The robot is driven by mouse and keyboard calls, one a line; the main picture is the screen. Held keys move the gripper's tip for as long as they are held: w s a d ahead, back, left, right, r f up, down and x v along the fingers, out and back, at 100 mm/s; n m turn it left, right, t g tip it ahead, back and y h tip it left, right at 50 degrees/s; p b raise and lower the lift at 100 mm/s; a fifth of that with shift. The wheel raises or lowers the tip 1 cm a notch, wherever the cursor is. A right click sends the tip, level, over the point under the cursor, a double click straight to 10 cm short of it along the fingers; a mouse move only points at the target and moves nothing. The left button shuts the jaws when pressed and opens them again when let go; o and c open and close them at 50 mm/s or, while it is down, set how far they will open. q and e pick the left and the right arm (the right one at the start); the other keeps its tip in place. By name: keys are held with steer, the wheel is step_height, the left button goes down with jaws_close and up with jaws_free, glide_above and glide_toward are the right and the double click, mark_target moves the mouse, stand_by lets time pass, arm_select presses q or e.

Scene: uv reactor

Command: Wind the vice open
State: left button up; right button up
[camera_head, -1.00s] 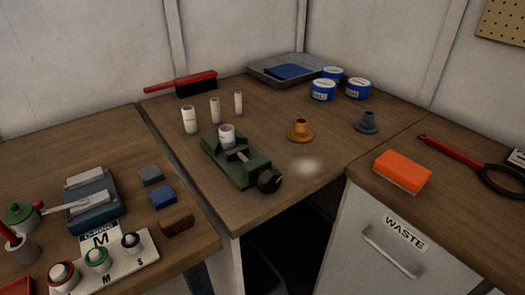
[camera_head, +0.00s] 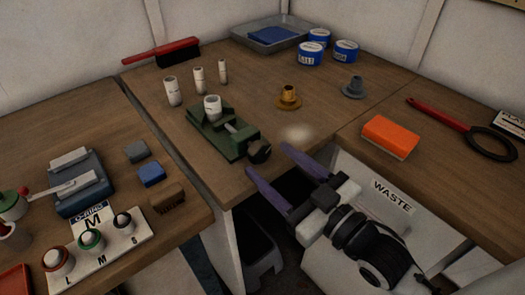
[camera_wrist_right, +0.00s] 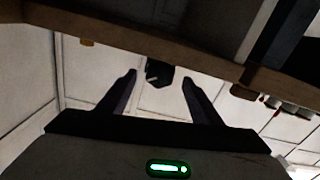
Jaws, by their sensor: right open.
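The green vice (camera_head: 226,132) is on the wooden bench, with a white cylinder (camera_head: 212,106) standing between its jaws. Its black knob (camera_head: 259,151) faces the bench's front edge. My right gripper (camera_head: 269,160) is open and empty, its two purple fingers pointing toward the bench edge near the knob. In the right wrist view, a dark knob-like shape (camera_wrist_right: 159,75) shows between and beyond the open fingertips (camera_wrist_right: 159,78). I cannot tell how far it is from them, but no contact shows. My left gripper is out of view.
Several white cylinders (camera_head: 198,79) stand behind the vice. A brass flanged part (camera_head: 289,97) and a grey one (camera_head: 353,88) stand to its right. An orange sponge (camera_head: 390,137) lies on the right bench above the WASTE drawer (camera_head: 393,196). A gap lies between the benches' fronts.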

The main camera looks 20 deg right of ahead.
mark_target(263, 155)
steer(key=x, duration=0.2)
steer(key=shift+w+a, duration=0.1)
steer(key=shift+w, duration=0.15)
steer(key=shift+w+a, duration=0.2)
steer(key=shift+w, duration=0.35)
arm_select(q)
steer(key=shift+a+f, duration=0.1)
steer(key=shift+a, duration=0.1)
arm_select(e)
steer(key=shift+w, duration=0.15)
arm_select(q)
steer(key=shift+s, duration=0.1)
arm_select(e)
steer(key=shift+c, duration=0.3)
steer(key=c, duration=1)
steer(key=shift+r+n+p, duration=0.1)
steer(key=shift+n+p, duration=0.6)
steer(key=shift+p, duration=0.15)
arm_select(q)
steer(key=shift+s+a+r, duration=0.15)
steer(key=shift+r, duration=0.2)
arm_select(e)
steer(key=o, duration=1.1)
steer(key=shift+c, duration=0.2)
